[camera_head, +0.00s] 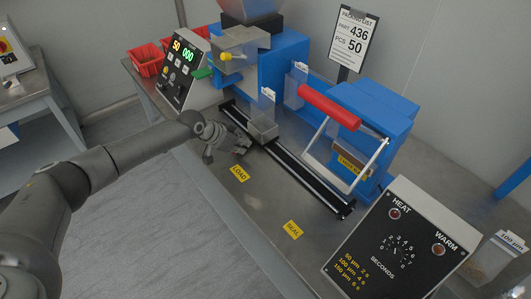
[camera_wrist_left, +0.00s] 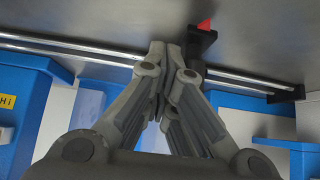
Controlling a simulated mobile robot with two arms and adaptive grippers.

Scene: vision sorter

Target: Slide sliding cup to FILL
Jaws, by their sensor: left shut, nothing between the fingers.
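The sliding cup (camera_head: 264,127) is a grey, open-topped box on the dark rail (camera_head: 300,171) in the head view. It stands about level with the yellow LOAD label (camera_head: 239,173). No FILL label can be made out. My left gripper (camera_head: 244,143) is just in front of the cup on its left side, with its fingers shut and empty. In the left wrist view the shut fingertips (camera_wrist_left: 165,48) are beside a dark block with a red tip (camera_wrist_left: 203,38) near the rail. I cannot tell whether they touch it. My right gripper is in neither view.
The blue filling machine (camera_head: 284,63) stands behind the rail's far end. The blue sealer with a red handle (camera_head: 329,106) is beyond the rail's right part. A SEAL label (camera_head: 292,229) and a heat control box (camera_head: 400,242) are nearer. Red bins (camera_head: 147,58) stand at the back left.

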